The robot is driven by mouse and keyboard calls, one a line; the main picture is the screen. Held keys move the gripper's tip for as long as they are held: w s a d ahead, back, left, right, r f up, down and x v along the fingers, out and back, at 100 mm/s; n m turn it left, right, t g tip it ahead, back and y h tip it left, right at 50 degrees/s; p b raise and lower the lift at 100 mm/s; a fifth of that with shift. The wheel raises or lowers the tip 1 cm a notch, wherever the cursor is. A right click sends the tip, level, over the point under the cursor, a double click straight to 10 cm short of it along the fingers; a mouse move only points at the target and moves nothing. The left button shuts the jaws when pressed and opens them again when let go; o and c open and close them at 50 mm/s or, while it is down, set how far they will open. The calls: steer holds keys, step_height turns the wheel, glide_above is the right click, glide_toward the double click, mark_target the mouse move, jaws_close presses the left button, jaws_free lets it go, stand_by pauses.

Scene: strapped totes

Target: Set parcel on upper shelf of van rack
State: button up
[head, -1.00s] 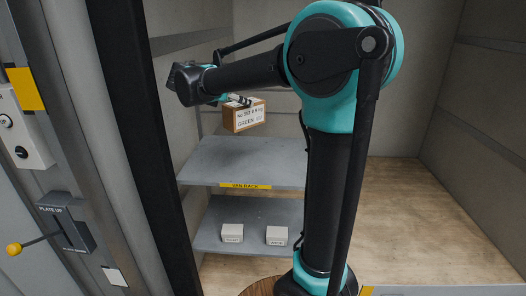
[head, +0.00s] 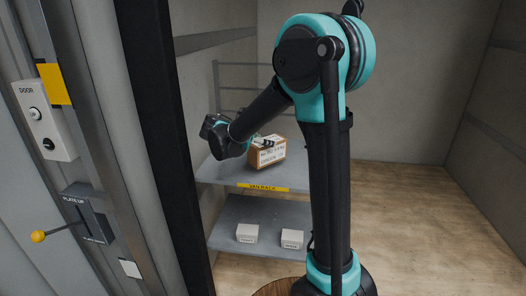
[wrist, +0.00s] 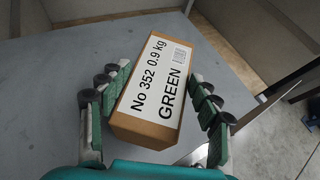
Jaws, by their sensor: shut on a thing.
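The parcel is a brown cardboard box (head: 266,153) with a white label; in the wrist view the parcel (wrist: 160,90) reads "No 352 0.9 kg GREEN". My gripper (head: 255,143) is shut on it, with green-padded fingers on both sides in the wrist view (wrist: 160,97). The van rack has a grey upper shelf (head: 222,172) with a yellow "VAN RACK" strip on its front edge. The parcel is over or on this shelf; whether its underside touches the shelf I cannot tell.
Two small white boxes (head: 247,233) (head: 292,239) sit on the lower shelf (head: 235,212). A dark post (head: 160,140) stands left of the rack. A door panel (head: 44,120) and a yellow-knobbed lever (head: 38,236) are at the far left. The upper shelf looks otherwise bare.

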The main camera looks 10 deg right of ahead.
mark_target(263, 150)
steer(key=shift+f, duration=2.15)
steer(key=o, duration=1.9)
